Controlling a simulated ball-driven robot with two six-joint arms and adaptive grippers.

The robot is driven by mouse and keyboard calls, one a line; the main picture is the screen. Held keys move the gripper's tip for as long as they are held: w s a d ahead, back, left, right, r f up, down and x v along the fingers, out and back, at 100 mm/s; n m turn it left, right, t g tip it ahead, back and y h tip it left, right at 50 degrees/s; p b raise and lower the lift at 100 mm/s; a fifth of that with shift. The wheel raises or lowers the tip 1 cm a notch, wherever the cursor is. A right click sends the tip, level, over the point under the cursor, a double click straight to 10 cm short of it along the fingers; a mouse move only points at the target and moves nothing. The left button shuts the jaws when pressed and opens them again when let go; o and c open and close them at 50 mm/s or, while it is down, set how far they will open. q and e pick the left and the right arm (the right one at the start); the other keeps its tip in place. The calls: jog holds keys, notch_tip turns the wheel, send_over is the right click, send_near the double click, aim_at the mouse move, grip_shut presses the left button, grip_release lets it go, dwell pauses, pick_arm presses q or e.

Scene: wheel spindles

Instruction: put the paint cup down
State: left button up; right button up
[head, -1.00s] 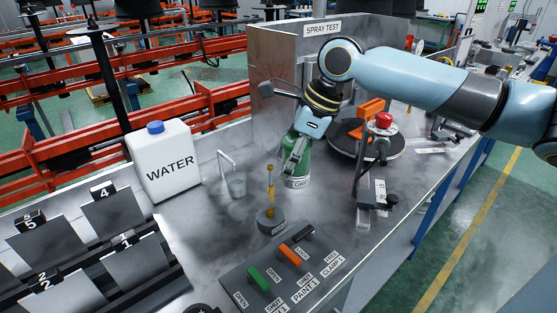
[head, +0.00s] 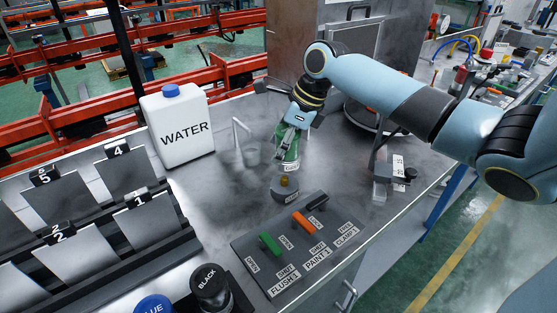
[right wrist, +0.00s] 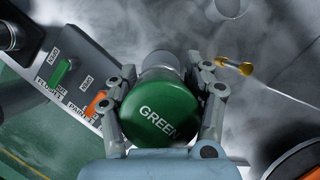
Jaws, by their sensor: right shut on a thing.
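My right gripper (head: 289,143) is shut on the green paint cup (head: 291,158), which stands roughly upright between the fingers. In the right wrist view the gripper (right wrist: 165,95) has a finger on each side of the cup, whose round green face (right wrist: 160,113) reads GREEN. The cup is over the steel bench (head: 232,190), just behind a dark round base (head: 285,194) with a brass-coloured top. I cannot tell whether the cup touches the bench. My left gripper is not in view.
A switch panel (head: 310,243) is in front. Black (head: 210,287) and blue (head: 154,305) cups are at the bottom. Numbered slots fill the left. Bare bench lies between jug and panel.

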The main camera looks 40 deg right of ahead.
jog(key=shift+w+a+f, duration=0.1)
jog(key=shift+w+f, duration=0.05)
jog(key=shift+w, duration=0.15)
jog(key=shift+f, duration=0.4)
notch_tip(320, 180, down, 3)
jog(key=shift+f, duration=0.1)
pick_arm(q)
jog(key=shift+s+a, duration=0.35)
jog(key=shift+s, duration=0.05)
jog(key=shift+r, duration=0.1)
pick_arm(e)
jog(key=shift+f, duration=0.3)
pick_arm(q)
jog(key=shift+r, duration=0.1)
pick_arm(e)
jog(key=shift+f, duration=0.3)
jog(key=o, duration=1.5)
